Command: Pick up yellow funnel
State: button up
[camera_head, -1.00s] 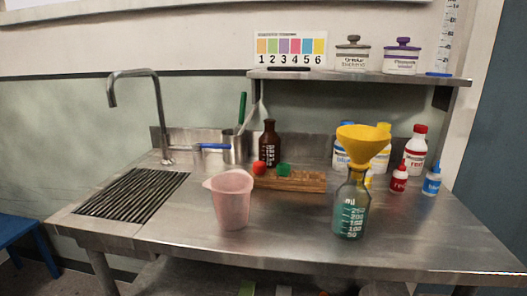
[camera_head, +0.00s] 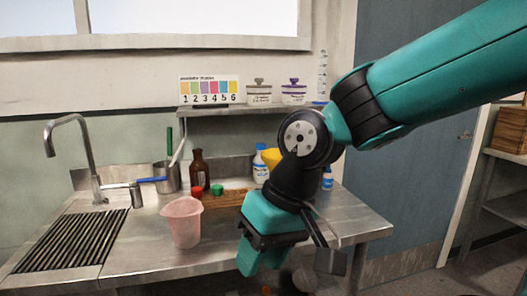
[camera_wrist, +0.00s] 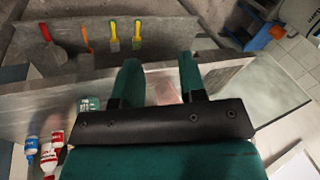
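The yellow funnel (camera_head: 271,156) shows only as a small yellow patch at the left edge of my arm in the head view; the rest of it is hidden. The glass flask under it is hidden there too. My gripper (camera_head: 262,262) hangs in front of the bench's front edge, nearer the camera than the funnel, and apart from it. In the wrist view my gripper (camera_wrist: 158,75) has its two teal fingers spread with a gap between them and nothing held. I cannot make out the funnel in the wrist view.
A pink jug (camera_head: 182,222) stands on the steel bench left of my gripper. A brown bottle (camera_head: 198,172), a wooden block (camera_head: 228,198) and a white bottle (camera_head: 260,165) stand behind. Red and blue-labelled bottles (camera_wrist: 47,160) show at the wrist view's left.

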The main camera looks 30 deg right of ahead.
jog(key=w+d+r+m+t+h+p, duration=0.2)
jog(key=w+d+r+m+p, duration=0.4)
jog(key=d+r+m+p, duration=0.3)
jog(key=w+d+r+m+t+h+p, duration=0.1)
jog(key=w+d+r+m+p, duration=0.55)
jog(key=d+r+m, duration=0.35)
jog(key=shift+n, duration=0.5)
jog(key=shift+w+d+r+p+x, duration=0.1)
jog(key=shift+w+d+p+x, duration=0.4)
jog(key=shift+x, duration=2.25)
jog(key=shift+d+r+p+x, duration=0.1)
jog(key=shift+p+x, duration=0.85)
jog(key=shift+x, duration=1.8)
jog(key=shift+w+d+r+p+x, duration=0.2)
jog(key=shift+p+x, duration=0.5)
jog(key=shift+x, duration=2.05)
jog(key=shift+f, duration=0.2)
grip_shut()
